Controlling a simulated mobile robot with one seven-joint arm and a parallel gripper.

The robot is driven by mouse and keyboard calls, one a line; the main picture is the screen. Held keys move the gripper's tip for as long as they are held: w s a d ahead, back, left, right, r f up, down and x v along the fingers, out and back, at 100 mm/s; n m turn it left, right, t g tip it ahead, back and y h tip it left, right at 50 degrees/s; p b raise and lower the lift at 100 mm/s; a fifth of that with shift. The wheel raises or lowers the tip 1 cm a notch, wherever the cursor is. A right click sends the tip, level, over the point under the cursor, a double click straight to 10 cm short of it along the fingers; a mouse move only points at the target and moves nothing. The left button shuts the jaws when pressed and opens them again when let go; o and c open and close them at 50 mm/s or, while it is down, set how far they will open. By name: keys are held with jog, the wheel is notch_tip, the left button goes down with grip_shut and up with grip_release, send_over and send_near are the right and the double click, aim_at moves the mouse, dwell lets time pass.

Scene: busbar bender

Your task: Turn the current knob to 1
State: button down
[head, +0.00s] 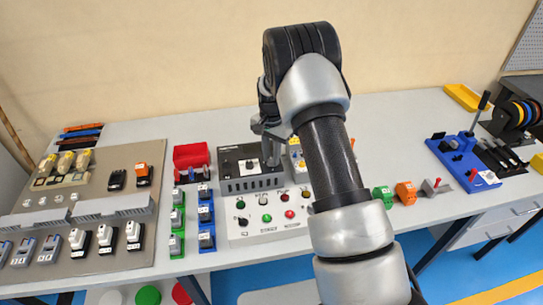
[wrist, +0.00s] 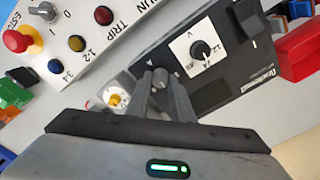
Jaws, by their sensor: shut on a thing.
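The black power supply unit (wrist: 225,45) lies across the wrist view, and it also stands on the bench in the head view (head: 238,155). Its white dial with a black knob (wrist: 201,50) is marked V and is clear of my gripper. A second, grey knob (wrist: 160,76), beside a small letter A, sits between my fingertips. My gripper (wrist: 161,84) is shut on this knob. The fingers hide most of the dial around it, so I cannot read its setting. In the head view my gripper (head: 271,132) is over the right part of the unit, partly hidden by my arm.
A white control panel (head: 262,218) with buttons and a red emergency stop (wrist: 16,41) stands in front of the unit. A yellow knob on a pale box (wrist: 117,99) is close to my fingers.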

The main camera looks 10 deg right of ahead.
aim_at(271, 159)
jog(key=shift+n, duration=0.3)
jog(key=n+b, duration=0.2)
jog(key=shift+f+n, duration=0.1)
jog(key=shift+n, duration=0.3)
jog(key=n+b, duration=0.1)
jog(key=n, duration=0.1)
jog(key=shift+n, duration=0.4)
jog(key=n+b, duration=0.1)
jog(key=n, duration=0.4)
jog(key=shift+n, duration=0.3)
jog(key=c, duration=1.6)
grip_release()
jog(key=shift+o, duration=0.2)
notch_tip(271, 159, up, 18)
jog(key=shift+f, duration=0.15)
